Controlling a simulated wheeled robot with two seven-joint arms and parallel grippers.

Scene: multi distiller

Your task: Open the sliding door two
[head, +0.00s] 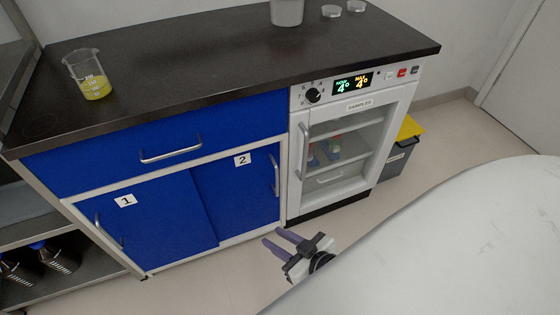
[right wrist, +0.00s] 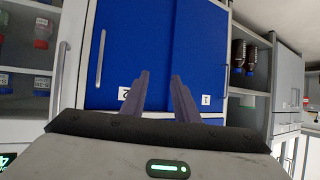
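Sliding door two (head: 238,195) is the blue panel labelled 2 in the lower right of the cabinet, with a vertical metal handle (head: 275,175) near its right edge. It appears shut, beside sliding door one (head: 150,225). In the right wrist view, which looks upside down, door two (right wrist: 130,50) is left of the fingers, with its handle (right wrist: 98,58) further left. My right gripper (head: 275,238) is open and empty, low in front of the cabinet and apart from the handle; its fingers also show in the right wrist view (right wrist: 160,77). My left gripper is not in view.
A glass-fronted sample fridge (head: 294,150) with its own handle stands right of door two. A blue drawer (head: 225,130) is above. A beaker of yellow liquid (head: 90,80) stands on the black countertop (head: 200,70). A yellow-lidded bin (head: 398,158) is right of the fridge.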

